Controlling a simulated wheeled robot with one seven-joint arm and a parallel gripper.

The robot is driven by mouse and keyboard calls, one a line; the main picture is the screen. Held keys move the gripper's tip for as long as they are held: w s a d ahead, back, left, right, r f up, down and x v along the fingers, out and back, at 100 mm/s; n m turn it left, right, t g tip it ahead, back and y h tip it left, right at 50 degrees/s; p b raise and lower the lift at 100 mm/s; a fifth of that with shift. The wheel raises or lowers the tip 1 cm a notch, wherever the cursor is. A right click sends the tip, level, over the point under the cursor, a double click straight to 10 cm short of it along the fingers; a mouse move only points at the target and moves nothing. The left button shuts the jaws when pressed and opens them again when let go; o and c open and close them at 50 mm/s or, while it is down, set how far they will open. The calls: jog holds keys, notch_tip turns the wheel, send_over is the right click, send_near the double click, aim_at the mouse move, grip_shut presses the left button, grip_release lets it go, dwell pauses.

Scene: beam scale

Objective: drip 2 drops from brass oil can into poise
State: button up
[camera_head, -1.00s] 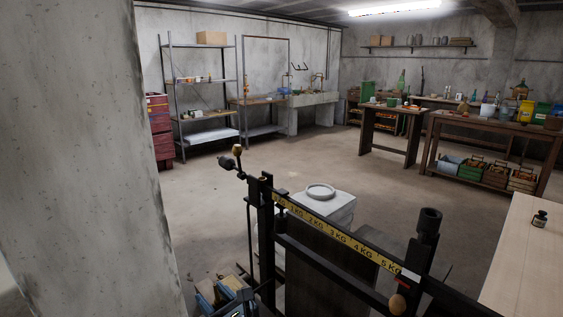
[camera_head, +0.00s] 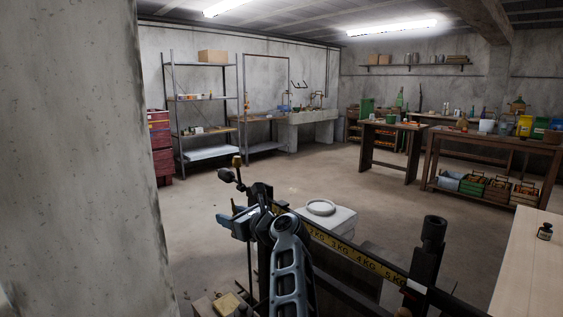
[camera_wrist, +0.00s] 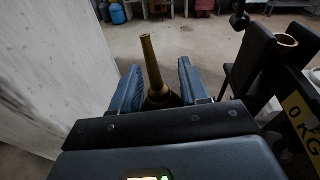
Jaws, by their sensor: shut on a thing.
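The brass oil can (camera_wrist: 152,65) shows in the wrist view as a long tapering brass spout on a dark wider base. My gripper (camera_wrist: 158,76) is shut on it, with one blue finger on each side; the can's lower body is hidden. A brass piece (camera_head: 236,161) stands above a dark knob at the beam's left end. An open brass rim (camera_wrist: 286,40) shows right of the spout, apart from it. I cannot tell which part is the poise.
The yellow kilogram strip (camera_head: 352,257) runs along the beam, partly behind my arm. A black post (camera_head: 431,246) stands at the right. A concrete pillar (camera_head: 75,150) fills the left. The floor behind is open.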

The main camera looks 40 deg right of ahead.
jog(key=s+d+r+n+g+y+b, duration=0.1)
jog(key=s+d+r+n+y+b, duration=0.15)
jog(key=d+r, duration=1.2)
notch_tip(320, 180, down, 9)
jog(key=s+d+n+g+h+b, duration=0.2)
jog(key=d+g+h+b, duration=0.1)
jog(key=g, duration=0.2)
jog(key=shift+s+g, duration=0.15)
jog(key=shift+g, duration=0.15)
jog(key=shift+h, duration=0.35)
jog(key=shift+s+d+n+g+h+p, duration=0.1)
jog(key=shift+s+n+g+h+p, duration=0.25)
jog(key=shift+p, duration=0.6)
jog(key=shift+s+d+r+g+h+p, duration=0.15)
jog(key=shift+g+h+p, duration=0.15)
jog(key=shift+p, duration=0.65)
jog(key=shift+w+d+r+g+h+p, duration=0.15)
jog(key=shift+g+p, duration=0.2)
jog(key=shift+p, duration=0.6)
dwell(2.1)
